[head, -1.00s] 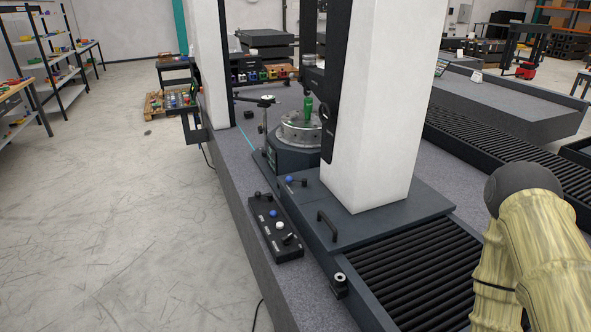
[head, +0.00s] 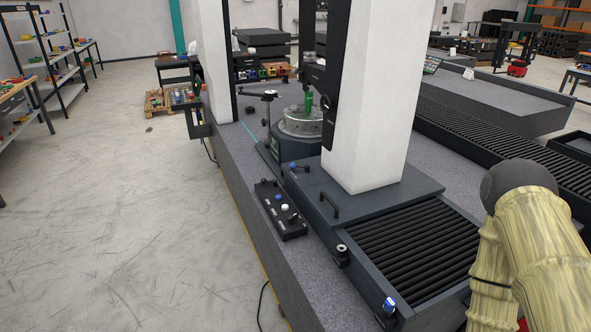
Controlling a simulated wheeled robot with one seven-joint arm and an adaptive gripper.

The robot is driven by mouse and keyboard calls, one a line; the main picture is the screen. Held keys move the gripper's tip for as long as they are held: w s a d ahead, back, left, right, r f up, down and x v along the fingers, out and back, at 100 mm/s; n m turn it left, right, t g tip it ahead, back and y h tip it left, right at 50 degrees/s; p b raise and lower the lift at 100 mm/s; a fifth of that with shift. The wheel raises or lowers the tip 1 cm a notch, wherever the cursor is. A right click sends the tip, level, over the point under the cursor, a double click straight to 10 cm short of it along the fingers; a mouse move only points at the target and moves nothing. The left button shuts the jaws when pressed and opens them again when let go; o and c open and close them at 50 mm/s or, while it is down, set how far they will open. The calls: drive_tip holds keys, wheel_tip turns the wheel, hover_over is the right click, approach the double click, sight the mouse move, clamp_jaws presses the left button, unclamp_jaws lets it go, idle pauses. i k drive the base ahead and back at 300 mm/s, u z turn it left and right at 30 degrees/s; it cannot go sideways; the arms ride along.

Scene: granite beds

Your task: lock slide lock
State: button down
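A machine slide (head: 400,200) with a dark plate and a white column (head: 370,100) sits on the granite bed (head: 228,175). A small lever with a blue knob (head: 293,167) is on the plate's left side. Another small blue-topped part (head: 389,305) is at the near end of the rail. I cannot tell which of these is the slide lock, or whether it is locked. A black handle (head: 330,205) is on the plate's near left. My gripper is out of view; only part of my arm shows at the right edge.
A black control box (head: 281,209) with blue and white knobs and a lever lies on the granite left of the slide. Black ribbed bellows (head: 415,255) cover the near rail. A round table (head: 303,120) with a green piece stands behind. Open floor lies left.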

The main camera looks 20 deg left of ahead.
sight(307, 168)
drive_tip(key=z, duration=0.05)
drive_tip(key=k, duration=0.15)
drive_tip(key=u, duration=0.95)
drive_tip(key=i, duration=0.85)
drive_tip(key=u, duration=0.7)
drive_tip(key=i, duration=1.25)
drive_tip(key=z, duration=0.65)
drive_tip(key=i, duration=0.4)
drive_tip(key=z, duration=0.3)
